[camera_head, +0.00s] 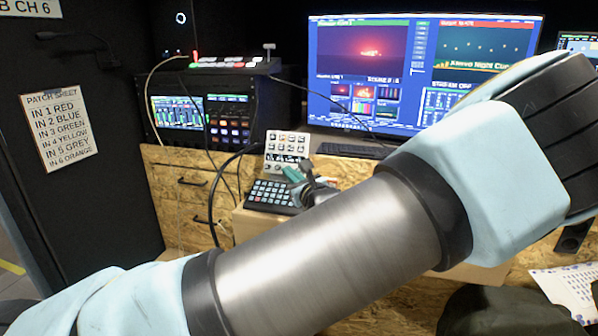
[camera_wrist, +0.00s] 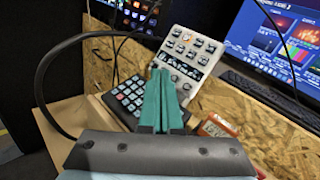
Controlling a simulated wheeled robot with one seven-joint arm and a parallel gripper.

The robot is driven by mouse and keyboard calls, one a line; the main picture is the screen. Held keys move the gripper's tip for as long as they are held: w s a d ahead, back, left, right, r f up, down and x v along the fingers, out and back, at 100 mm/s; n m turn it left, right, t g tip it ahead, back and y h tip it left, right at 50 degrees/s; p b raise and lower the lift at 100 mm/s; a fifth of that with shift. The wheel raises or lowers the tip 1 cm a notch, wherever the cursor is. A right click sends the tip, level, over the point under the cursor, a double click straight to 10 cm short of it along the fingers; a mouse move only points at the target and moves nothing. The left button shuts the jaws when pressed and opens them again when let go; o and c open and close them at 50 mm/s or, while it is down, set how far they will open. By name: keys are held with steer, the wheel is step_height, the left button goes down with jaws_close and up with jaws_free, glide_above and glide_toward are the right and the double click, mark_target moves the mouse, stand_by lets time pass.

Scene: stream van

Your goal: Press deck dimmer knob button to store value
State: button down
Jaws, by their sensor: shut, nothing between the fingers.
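A white control panel (camera_head: 287,142) with several dark knobs or buttons stands tilted on the desk beyond my gripper; it also shows in the wrist view (camera_wrist: 197,46). A black keypad (camera_head: 268,195) with rows of light keys lies in front of it, also in the wrist view (camera_wrist: 124,99). I cannot tell which control is the deck dimmer knob. My gripper (camera_head: 291,172) has teal fingers, shut and empty. In the wrist view the fingertips (camera_wrist: 160,71) point toward the lower edge of the white panel and hide part of both devices. Contact cannot be told.
A large monitor (camera_head: 375,70) and a dark keyboard (camera_head: 352,150) stand behind and right. A rack unit (camera_head: 205,120) with small screens is at the left. A black cable (camera_wrist: 42,75) loops left of the gripper. An orange-red device (camera_wrist: 217,125) lies right of the fingers.

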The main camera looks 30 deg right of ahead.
steer(key=shift+w+d+f+b, duration=0.6)
steer(key=shift+w+d, duration=0.3)
steer(key=shift+w, duration=0.1)
steer(key=shift+w+d+f+b, duration=0.6)
steer(key=shift+w+d, duration=0.3)
steer(key=shift+w, duration=0.1)
steer(key=shift+w+d+f+b, duration=0.6)
steer(key=shift+w+d, duration=0.3)
steer(key=shift+w, duration=0.1)
steer(key=shift+w+d+f, duration=0.15)
steer(key=shift+w+d, duration=0.1)
steer(key=shift+w+d+f, duration=0.15)
steer(key=shift+w, duration=0.05)
stand_by(0.7)
steer(key=shift+s, duration=0.1)
steer(key=shift+s+a+r+p, duration=0.3)
steer(key=shift+s+a+p, duration=0.05)
steer(key=shift+a, duration=0.05)
